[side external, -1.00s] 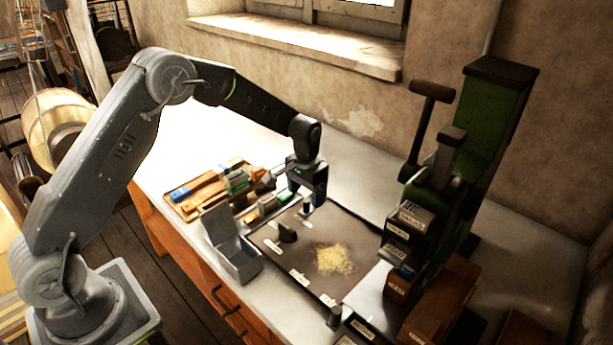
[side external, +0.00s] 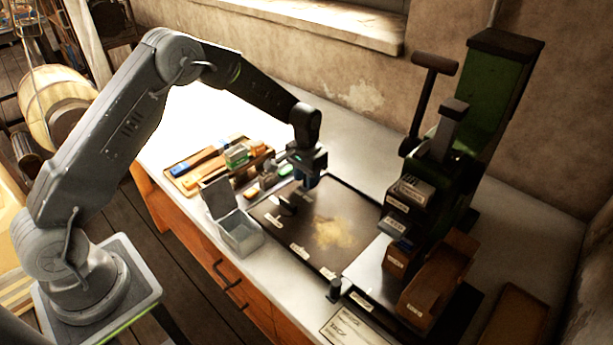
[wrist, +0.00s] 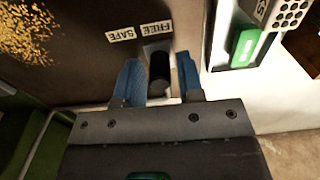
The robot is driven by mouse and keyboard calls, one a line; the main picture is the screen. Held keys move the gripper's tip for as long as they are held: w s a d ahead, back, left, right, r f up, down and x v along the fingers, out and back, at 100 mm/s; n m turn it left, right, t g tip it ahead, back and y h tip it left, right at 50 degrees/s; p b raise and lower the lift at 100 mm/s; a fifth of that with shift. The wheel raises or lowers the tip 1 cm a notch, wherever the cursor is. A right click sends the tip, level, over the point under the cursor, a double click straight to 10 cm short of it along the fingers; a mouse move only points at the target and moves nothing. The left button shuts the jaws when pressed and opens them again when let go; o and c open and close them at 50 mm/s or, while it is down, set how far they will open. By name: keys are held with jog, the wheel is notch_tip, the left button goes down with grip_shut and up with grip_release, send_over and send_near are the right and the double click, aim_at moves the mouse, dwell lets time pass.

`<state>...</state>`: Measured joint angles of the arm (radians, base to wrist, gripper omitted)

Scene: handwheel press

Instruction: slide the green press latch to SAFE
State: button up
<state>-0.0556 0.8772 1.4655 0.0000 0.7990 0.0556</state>
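In the wrist view, a dark upright knob (wrist: 160,72) stands on a pale plate beside two small upside-down labels, FREE and SAFE (wrist: 140,31). It looks like the latch knob; no green shows on it. My gripper (wrist: 159,78) is open, with one blue finger on each side of the knob and visible gaps between. In the side view, my gripper (side external: 308,182) is low over the back edge of the dark plate (side external: 345,195) and hides the knob. The green press (side external: 492,95) stands at the right, with its dark lever.
Yellowish powder (side external: 332,233) lies on the plate. A cluttered tray (side external: 180,172) is behind the box. A green block (wrist: 245,48) lies to the right in the wrist view.

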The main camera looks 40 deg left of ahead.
jog(key=c, duration=0.5)
jog(key=shift+d, duration=1.5)
jog(key=o, duration=1.4)
notch_tip(320, 180, up, 8)
